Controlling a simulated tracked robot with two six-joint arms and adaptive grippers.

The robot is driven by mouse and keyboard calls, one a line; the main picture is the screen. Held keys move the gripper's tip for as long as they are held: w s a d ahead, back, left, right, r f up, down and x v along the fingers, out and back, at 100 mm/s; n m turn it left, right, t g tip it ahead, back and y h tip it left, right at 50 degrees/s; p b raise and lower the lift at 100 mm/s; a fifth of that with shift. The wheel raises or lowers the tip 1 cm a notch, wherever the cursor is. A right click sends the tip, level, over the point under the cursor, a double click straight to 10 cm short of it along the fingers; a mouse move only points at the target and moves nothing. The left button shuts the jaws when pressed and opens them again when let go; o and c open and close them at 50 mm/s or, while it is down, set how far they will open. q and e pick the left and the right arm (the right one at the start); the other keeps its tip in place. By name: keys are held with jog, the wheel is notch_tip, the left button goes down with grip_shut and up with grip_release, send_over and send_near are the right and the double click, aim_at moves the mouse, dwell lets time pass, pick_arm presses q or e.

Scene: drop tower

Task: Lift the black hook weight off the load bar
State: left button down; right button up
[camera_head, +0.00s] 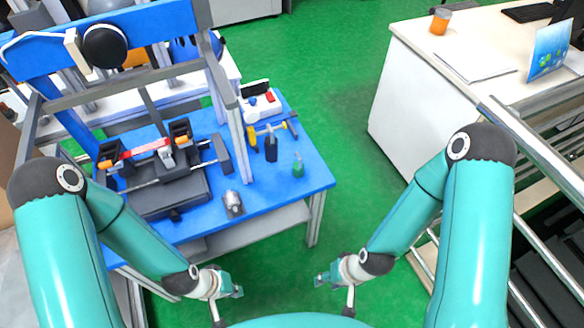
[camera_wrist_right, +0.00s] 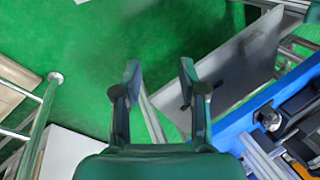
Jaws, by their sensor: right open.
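A dark, upright piece that looks like the black hook weight (camera_head: 271,150) is at the right part of the blue table in the head view. It is beside or against a thin bar with yellow ends (camera_head: 272,129). I cannot tell whether this is the load bar or whether the weight hangs from it. My left gripper (camera_head: 236,290) is in front of the table, away from the weight; its jaws are too small to read. My right gripper (camera_head: 321,281) is right of the table's front, over green floor, and the right wrist view shows its fingers (camera_wrist_right: 160,75) apart and empty.
The blue table (camera_head: 270,195) also carries a black rig (camera_head: 165,195), a silver cylinder (camera_head: 233,204), a small green weight (camera_head: 298,168) and a red-buttoned box (camera_head: 262,104). A grey frame post (camera_head: 230,115) rises left of the dark piece. A white desk (camera_head: 400,110) stands right.

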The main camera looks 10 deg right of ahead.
jog(key=shift+o, duration=0.8)
jog(key=o, duration=0.3)
jog(key=w+t, duration=0.1)
jog(key=w, duration=0.1)
jog(key=w+b, duration=0.1)
jog(key=w, duration=0.1)
jog(key=w+a+r+n+t+b, duration=0.1)
jog(key=w, duration=0.1)
jog(key=shift+t, duration=0.3)
jog(key=n+t+b, duration=0.5)
jog(key=t, duration=0.5)
send_near(274, 150)
jog(key=p+x, duration=0.2)
jog(key=x, duration=1)
jog(key=shift+w+a, duration=0.15)
grip_shut()
